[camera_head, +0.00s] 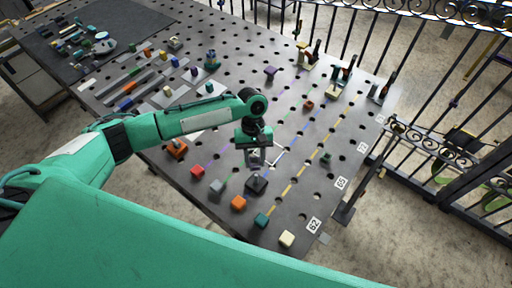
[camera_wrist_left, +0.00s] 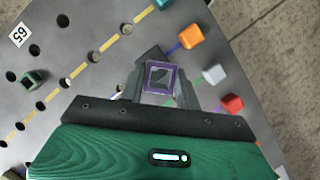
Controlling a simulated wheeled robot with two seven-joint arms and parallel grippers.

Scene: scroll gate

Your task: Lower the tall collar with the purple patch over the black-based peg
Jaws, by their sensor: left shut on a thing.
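My left gripper (camera_head: 255,160) points down over the near part of the perforated table. It is shut on the collar, whose square purple-edged opening (camera_wrist_left: 160,66) shows between the fingers in the left wrist view. In the head view the collar is small and mostly hidden by the fingers. The black-based peg (camera_head: 256,186) stands on the table just below the gripper. In the left wrist view its dark base (camera_wrist_left: 149,52) shows beside the collar, partly covered by it. I cannot tell whether collar and peg touch. My right gripper is not in view.
Red (camera_head: 198,171), grey (camera_head: 217,186), orange (camera_head: 239,203), teal (camera_head: 262,220) and cream (camera_head: 287,239) blocks line the table's near edge. A small dark green piece (camera_head: 325,157) stands to the right. Coloured dashed lines cross the table. A metal railing stands beyond it.

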